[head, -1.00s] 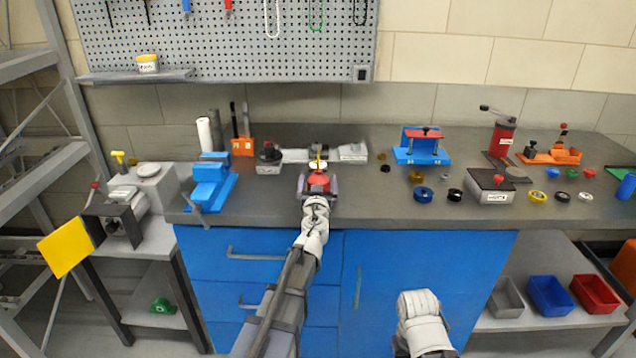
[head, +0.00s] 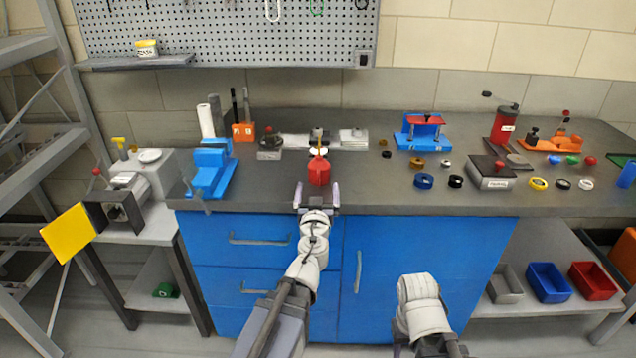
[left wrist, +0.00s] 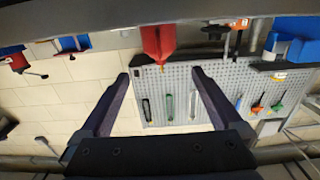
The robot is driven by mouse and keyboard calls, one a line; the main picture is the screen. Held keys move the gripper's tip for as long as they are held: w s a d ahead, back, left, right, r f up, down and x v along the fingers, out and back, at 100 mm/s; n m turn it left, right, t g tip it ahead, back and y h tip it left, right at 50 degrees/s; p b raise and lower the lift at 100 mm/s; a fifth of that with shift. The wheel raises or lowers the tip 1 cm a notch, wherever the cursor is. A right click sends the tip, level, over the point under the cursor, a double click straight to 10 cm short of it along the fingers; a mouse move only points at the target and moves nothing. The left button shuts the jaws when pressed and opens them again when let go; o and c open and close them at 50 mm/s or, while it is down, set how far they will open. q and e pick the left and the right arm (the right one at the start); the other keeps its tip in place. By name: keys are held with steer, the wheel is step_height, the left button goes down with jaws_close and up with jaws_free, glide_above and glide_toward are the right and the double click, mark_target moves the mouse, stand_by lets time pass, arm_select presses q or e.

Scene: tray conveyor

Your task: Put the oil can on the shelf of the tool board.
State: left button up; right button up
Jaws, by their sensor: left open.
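The red oil can (head: 319,172) stands upright on the workbench, near its front edge. It also shows at the top of the upside-down left wrist view (left wrist: 158,42). My left gripper (head: 317,190) is open and empty at the front edge of the bench, just in front of the can and apart from it. Its two fingers also show in the left wrist view (left wrist: 160,75). The tool board's shelf (head: 120,63) is at the lower left of the grey pegboard (head: 230,40) and holds a yellow-lidded jar (head: 147,48). My right gripper is not in view.
Behind the can lie grey blocks (head: 353,138). A blue vise (head: 210,170) stands to its left and a blue press (head: 421,135) to its right. An orange holder (head: 243,132) stands at the back left. Bench space right around the can is clear.

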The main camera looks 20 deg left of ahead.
arm_select(q)
steer(key=s+d+f+g, duration=0.2)
steer(key=s+f+g, duration=0.3)
steer(key=f, duration=0.2)
steer(key=s+d+f+g, duration=0.3)
steer(key=s+f+g, duration=0.2)
steer(key=f, duration=0.3)
steer(key=s+d+f+m+g+h, duration=0.2)
steer(key=s+d+f+m+g, duration=0.1)
steer(key=s+d, duration=0.3)
steer(key=s+d+f+m+g+h, duration=0.1)
steer(key=s+d+f+m+g, duration=0.3)
steer(key=s, duration=0.5)
steer(key=d, duration=0.2)
steer(key=shift+d+g+h, duration=0.3)
steer(key=shift+h, duration=0.1)
